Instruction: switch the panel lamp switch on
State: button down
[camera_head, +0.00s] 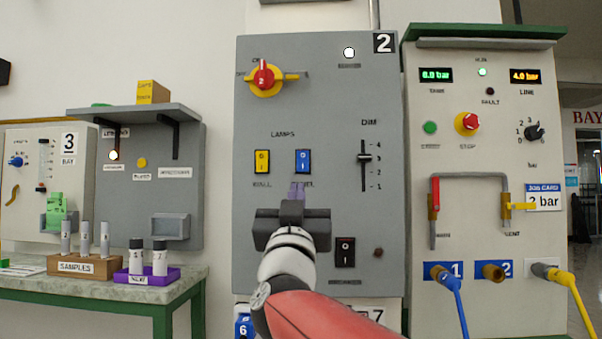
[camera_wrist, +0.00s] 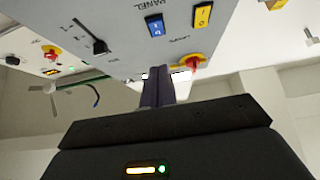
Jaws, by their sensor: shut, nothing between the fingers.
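The blue panel lamp switch (camera_head: 302,161) sits on the grey panel (camera_head: 330,90) under the LAMPS label, right of the yellow wall lamp switch (camera_head: 262,161). My gripper (camera_head: 297,190) is shut and empty, its fingertips just below the blue switch and partly over its PANEL label. In the wrist view the shut fingers (camera_wrist: 158,84) point up toward the panel, with the blue switch (camera_wrist: 154,26) and the yellow switch (camera_wrist: 202,15) beyond the tips. I cannot tell whether the fingers touch the panel. The blue switch's rocker position is too small to tell.
A red and yellow rotary switch (camera_head: 264,78) is above the lamp switches. A DIM slider (camera_head: 364,158) is to the right, and a black rocker (camera_head: 345,252) is below right of my gripper. A sample table (camera_head: 185,285) stands at left; a valve panel (camera_head: 480,120) stands at right.

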aim_at(303, 164)
jog(key=p+x, duration=0.1)
jog(key=x, duration=0.2)
jog(key=w+f+p+x, duration=0.1)
jog(key=x, duration=0.2)
jog(key=p+x, duration=0.1)
jog(key=x, duration=0.3)
jog(key=shift+w+d+f, duration=0.1)
jog(key=shift+w+f, duration=0.15)
jog(key=shift+f, duration=0.15)
jog(key=shift+w, duration=0.4)
jog(key=shift+f, duration=0.1)
